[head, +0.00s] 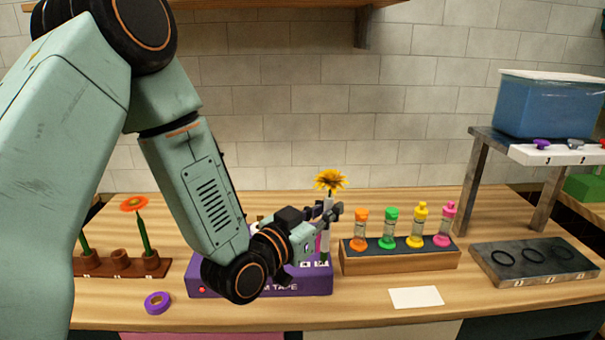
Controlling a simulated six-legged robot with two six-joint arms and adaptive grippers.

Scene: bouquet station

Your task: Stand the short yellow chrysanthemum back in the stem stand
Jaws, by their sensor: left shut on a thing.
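The yellow chrysanthemum (330,180) is upright, its head just above the fingers of my left gripper (328,212). The gripper is shut on its stem, over the right end of the purple tape box. Part of the stem is hidden by the fingers; a bit of green shows below them. I cannot tell whether the stem's lower end touches anything. The brown stem stand (122,266) is at the left of the table, partly hidden by my left arm. It has raised round sockets, and an orange flower (134,203) stands in it. My right gripper is not in view.
The purple tape box (316,284) sits mid-table, with a purple tape roll (158,302) to its front left. A wooden rack (402,262) of coloured bottles is to the right.

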